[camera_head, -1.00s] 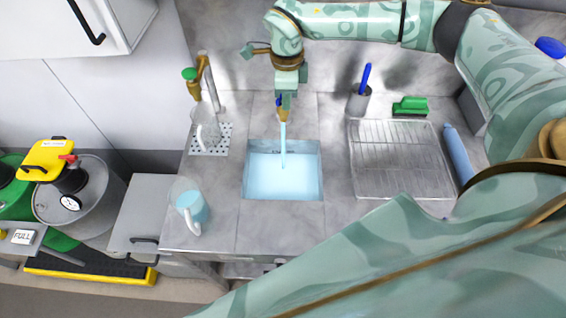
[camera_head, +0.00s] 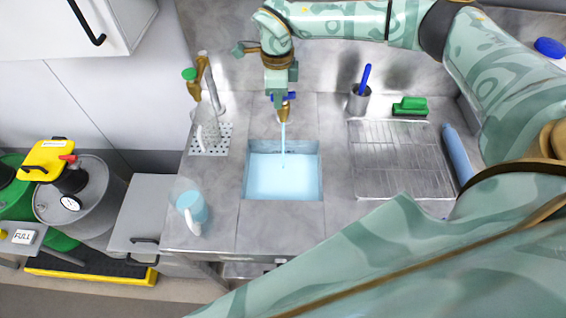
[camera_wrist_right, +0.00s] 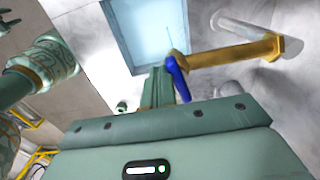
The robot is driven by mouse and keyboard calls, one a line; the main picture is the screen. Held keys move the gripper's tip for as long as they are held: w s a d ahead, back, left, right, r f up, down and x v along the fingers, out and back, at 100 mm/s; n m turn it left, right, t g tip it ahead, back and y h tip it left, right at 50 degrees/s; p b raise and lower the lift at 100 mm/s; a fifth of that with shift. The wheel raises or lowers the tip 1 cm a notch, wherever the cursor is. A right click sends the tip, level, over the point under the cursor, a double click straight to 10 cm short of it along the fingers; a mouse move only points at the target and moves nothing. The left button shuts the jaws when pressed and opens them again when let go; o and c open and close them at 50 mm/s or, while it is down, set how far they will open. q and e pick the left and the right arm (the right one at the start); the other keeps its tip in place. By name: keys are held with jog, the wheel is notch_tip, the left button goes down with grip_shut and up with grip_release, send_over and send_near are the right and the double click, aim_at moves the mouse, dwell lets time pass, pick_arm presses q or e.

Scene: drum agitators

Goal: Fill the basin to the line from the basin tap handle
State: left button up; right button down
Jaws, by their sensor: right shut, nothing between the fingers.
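The basin (camera_head: 283,180) is sunk in the grey counter and holds light blue water. A thin stream falls into it from the brass tap (camera_head: 285,112). I cannot make out the fill line. The blue tap handle (camera_head: 291,96) sits on the tap; it also shows in the right wrist view (camera_wrist_right: 177,78), beside my right gripper's fingers. My right gripper (camera_head: 277,103) is shut and empty, just left of the handle in the head view; I cannot tell whether they touch. My left gripper (camera_wrist_right: 9,20) seems to show at the right wrist view's left edge, too small to read.
A second tap with a green knob (camera_head: 189,74) stands left of the basin, over a clear jug (camera_head: 207,132). A wire rack (camera_head: 400,160), green brush (camera_head: 410,106) and cup (camera_head: 358,101) are right.

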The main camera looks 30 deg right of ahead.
jog(key=shift+w+a, duration=0.2)
jog(key=shift+w, duration=0.1)
notch_tip(320, 180, up, 6)
jog(key=p, duration=0.6)
jog(key=shift+w, duration=0.1)
jog(key=shift+f, duration=0.1)
